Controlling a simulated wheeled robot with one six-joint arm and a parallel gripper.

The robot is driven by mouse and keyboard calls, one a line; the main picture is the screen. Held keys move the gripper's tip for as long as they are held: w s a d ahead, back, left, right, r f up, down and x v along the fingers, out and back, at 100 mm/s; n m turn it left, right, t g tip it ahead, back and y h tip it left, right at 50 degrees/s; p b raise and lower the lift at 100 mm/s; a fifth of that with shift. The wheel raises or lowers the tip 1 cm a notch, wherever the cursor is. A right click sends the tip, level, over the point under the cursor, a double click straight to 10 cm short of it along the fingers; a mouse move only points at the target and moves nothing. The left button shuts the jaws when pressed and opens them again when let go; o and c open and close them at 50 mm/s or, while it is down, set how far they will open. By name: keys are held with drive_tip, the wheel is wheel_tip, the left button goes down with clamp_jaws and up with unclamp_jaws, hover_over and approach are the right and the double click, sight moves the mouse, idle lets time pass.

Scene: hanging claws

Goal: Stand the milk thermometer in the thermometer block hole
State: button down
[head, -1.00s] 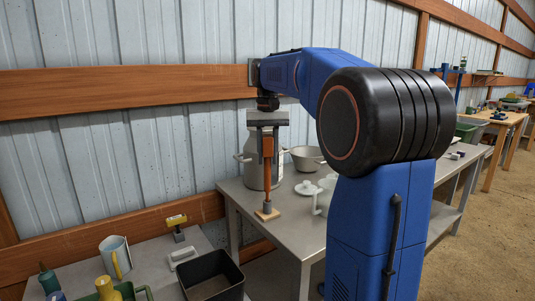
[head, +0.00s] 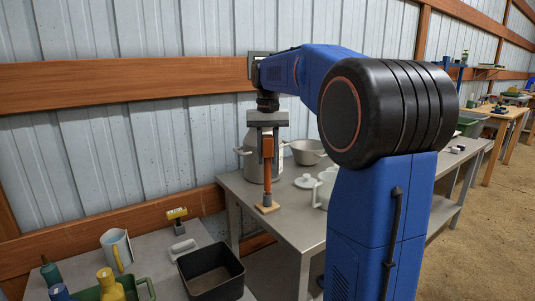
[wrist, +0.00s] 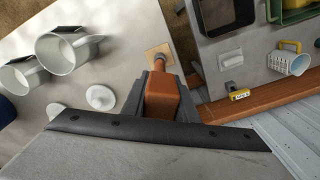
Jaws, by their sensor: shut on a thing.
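My gripper (head: 267,150) points down over the near corner of the table and is shut on the milk thermometer (head: 267,172), an orange-brown handle. The thermometer hangs upright, and it also shows in the wrist view (wrist: 161,98) between the dark jaws. Directly below it is the thermometer block (head: 267,203), a small grey cylinder on a square wooden plate. In the wrist view the block (wrist: 160,58) lines up with the thermometer's lower end. The lower end meets the block's top in the picture; the hole is hidden, so I cannot tell whether the tip is inside.
The grey table (head: 290,222) also holds a milk can (head: 252,165) behind the gripper, a metal bowl (head: 308,152), a white lid (head: 306,181) and white vessels. A lower bench at left has a black bin (head: 212,272), a jug (head: 117,250) and bottles. The wall is close behind.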

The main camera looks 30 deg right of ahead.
drive_tip(key=shift+f, duration=0.6)
drive_tip(key=c, duration=1.3)
unclamp_jaws()
drive_tip(key=shift+c, duration=0.2)
wheel_tip(320, 180, up, 17)
drive_tip(key=shift+r, duration=0.2)
drive_tip(key=shift+s+a, duration=0.1)
